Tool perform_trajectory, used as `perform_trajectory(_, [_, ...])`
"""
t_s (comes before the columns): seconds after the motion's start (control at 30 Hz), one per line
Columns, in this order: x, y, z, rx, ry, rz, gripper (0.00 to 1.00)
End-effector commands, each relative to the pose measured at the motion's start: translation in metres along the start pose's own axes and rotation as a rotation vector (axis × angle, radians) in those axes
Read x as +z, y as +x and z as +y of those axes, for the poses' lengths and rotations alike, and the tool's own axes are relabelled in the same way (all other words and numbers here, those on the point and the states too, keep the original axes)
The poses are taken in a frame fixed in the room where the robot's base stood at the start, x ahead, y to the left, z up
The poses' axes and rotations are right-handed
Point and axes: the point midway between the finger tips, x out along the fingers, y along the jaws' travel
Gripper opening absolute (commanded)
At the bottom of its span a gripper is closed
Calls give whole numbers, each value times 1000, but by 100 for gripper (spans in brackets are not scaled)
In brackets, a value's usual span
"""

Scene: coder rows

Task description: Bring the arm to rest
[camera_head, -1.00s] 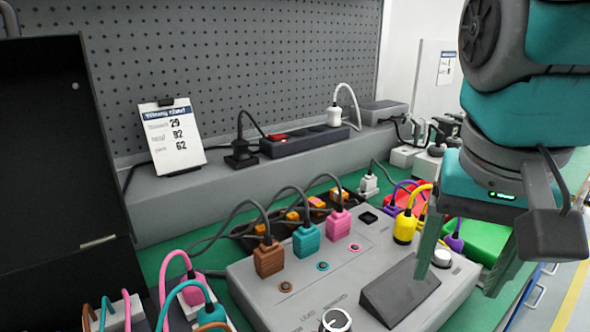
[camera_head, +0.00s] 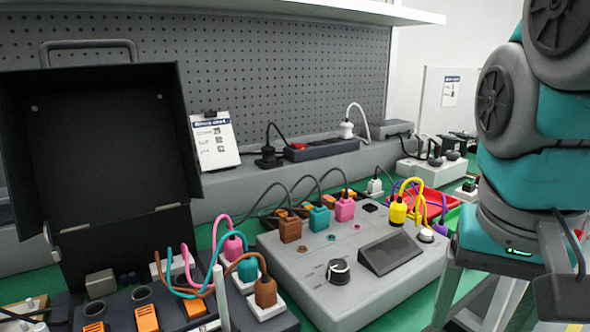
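My arm, teal and grey, fills the right side of the head view. My gripper (camera_head: 485,306) hangs downward at its lower end, just right of the grey control box (camera_head: 325,292). Its two fingers stand apart with nothing seen between them. The lower fingertips are near or past the bottom edge of the picture, and the dark housing at right hides part of the hand.
Brown, teal, pink and yellow plugs stand on the control box. An open black case (camera_head: 105,150) with cables stands at left. A red tray (camera_head: 428,200) lies behind the box. A notice card (camera_head: 215,142) leans on the ledge, and a shelf (camera_head: 350,10) hangs above.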

Motion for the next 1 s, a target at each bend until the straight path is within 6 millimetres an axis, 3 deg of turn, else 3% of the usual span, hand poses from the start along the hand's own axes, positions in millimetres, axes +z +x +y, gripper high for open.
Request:
perform_trajectory(0.27, [2, 43, -6, 2, -71, -55, 73])
perform_trajectory(0.47, [9, 92, -11, 1, -151, -113, 73])
perform_trajectory(0.8, [67, 214, -15, -6, -364, -271, 73])
perform_trajectory(1.0, [94, 249, -12, -10, -431, -317, 73])
